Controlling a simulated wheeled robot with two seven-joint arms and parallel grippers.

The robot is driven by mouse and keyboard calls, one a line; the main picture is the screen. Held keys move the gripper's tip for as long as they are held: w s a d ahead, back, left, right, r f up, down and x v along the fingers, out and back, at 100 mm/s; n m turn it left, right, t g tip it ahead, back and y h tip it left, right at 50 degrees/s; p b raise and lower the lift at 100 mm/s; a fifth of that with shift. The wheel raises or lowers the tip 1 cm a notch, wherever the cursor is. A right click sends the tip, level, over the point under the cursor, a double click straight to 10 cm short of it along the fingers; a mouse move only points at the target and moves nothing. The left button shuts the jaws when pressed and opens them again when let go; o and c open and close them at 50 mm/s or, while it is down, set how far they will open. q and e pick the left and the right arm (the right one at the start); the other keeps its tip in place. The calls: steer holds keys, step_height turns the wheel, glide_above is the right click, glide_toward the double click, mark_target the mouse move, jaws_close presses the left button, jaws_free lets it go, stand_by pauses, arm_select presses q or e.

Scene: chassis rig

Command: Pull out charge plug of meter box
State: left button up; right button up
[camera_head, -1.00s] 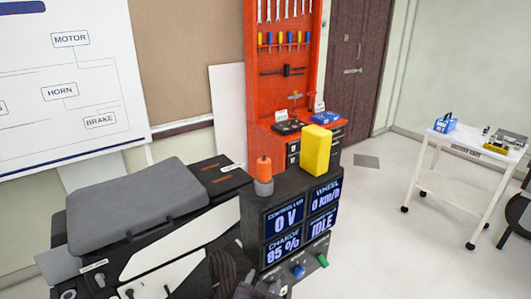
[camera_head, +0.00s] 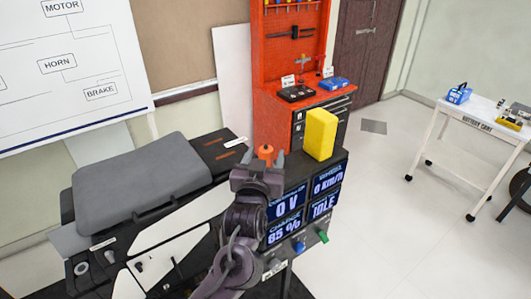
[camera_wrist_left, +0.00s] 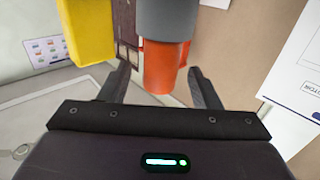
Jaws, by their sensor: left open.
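The dark meter box (camera_head: 316,172) stands right of centre in the head view, with lit displays reading 0 V, 85 %, 0 km/h and IDLE. On its top is an upright plug with an orange upper part (camera_head: 265,152) and a grey lower part. My left gripper (camera_head: 265,163) is open at this plug and covers its lower part in the head view. In the left wrist view the orange part (camera_wrist_left: 165,67) lies between the spread fingers, with visible gaps, and the grey part (camera_wrist_left: 168,18) is beyond it. My right gripper is not in view.
A yellow block (camera_head: 320,134) stands on the box close beside the plug; it also shows in the left wrist view (camera_wrist_left: 88,30). Blue (camera_head: 299,247) and green (camera_head: 323,236) knobs are on the front. A grey seat (camera_head: 143,180) is left. Floor at right is open before a white cart (camera_head: 470,122).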

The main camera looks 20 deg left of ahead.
arm_select(q)
steer(key=shift+w+a+f, duration=0.1)
steer(key=shift+w, duration=0.6)
steer(key=shift+w+f, duration=0.2)
steer(key=shift+w, duration=0.15)
steer(key=shift+s, duration=0.1)
steer(key=shift+s+r, duration=0.1)
steer(key=shift+s, duration=0.05)
steer(key=shift+c, duration=2.3)
steer(key=c, duration=0.5)
steer(key=shift+c, duration=0.6)
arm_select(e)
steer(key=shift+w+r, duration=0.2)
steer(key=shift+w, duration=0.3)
